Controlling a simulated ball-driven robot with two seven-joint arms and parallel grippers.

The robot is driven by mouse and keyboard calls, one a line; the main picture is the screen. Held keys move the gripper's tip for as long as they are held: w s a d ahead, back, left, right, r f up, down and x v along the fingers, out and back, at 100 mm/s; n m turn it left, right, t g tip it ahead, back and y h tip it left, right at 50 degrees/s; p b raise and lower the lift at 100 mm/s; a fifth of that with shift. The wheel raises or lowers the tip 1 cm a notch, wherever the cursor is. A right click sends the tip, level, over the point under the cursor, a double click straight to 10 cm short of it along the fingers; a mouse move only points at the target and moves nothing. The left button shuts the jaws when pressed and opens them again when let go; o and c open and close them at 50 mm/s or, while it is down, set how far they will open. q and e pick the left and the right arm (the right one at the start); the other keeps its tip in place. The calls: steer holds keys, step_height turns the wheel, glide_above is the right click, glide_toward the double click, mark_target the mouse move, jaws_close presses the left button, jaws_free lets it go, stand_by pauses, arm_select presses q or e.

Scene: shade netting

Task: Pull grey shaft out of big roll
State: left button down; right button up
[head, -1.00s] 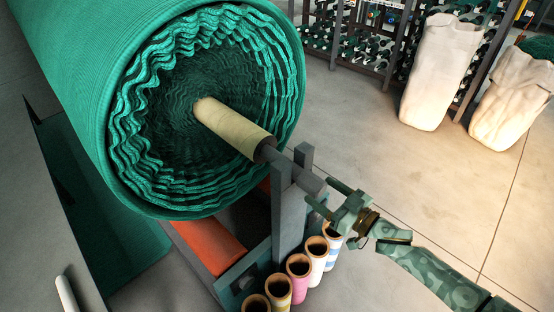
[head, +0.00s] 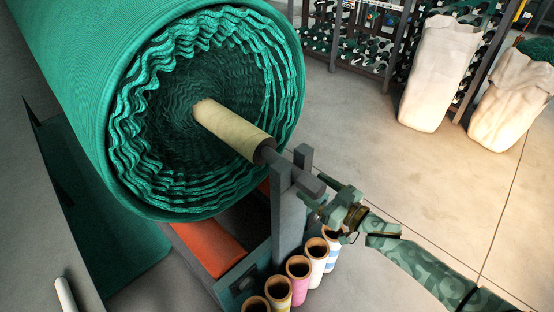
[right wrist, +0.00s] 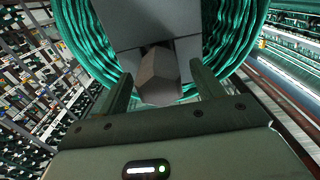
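The big roll (head: 75,65) of green shade netting lies at the left, its open end facing me; it also shows in the right wrist view (right wrist: 238,30). A pale core tube (head: 235,130) sticks out of its middle. The grey shaft (head: 290,168) comes out of the tube and rests across the grey upright stand (head: 288,215). My right gripper (head: 318,190) is at the shaft's free end. In the right wrist view the shaft's blunt end (right wrist: 160,78) sits between the two open fingers, with a gap on both sides. My left gripper is not in view.
Several coloured tubes (head: 298,268) stand in a row below my right gripper, beside the stand's base. An orange roller (head: 208,248) lies under the big roll. Two pale sacks (head: 437,75) and racks stand at the back right. The floor at the right is clear.

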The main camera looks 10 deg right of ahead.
steer(key=c, duration=1)
steer(key=shift+w+r, duration=0.1)
steer(key=shift+r, duration=0.1)
steer(key=shift+c, duration=1.4)
steer(key=shift+s+d+p, duration=0.4)
steer(key=shift+s+d, duration=0.05)
steer(key=shift+s, duration=0.1)
steer(key=shift+f, duration=0.1)
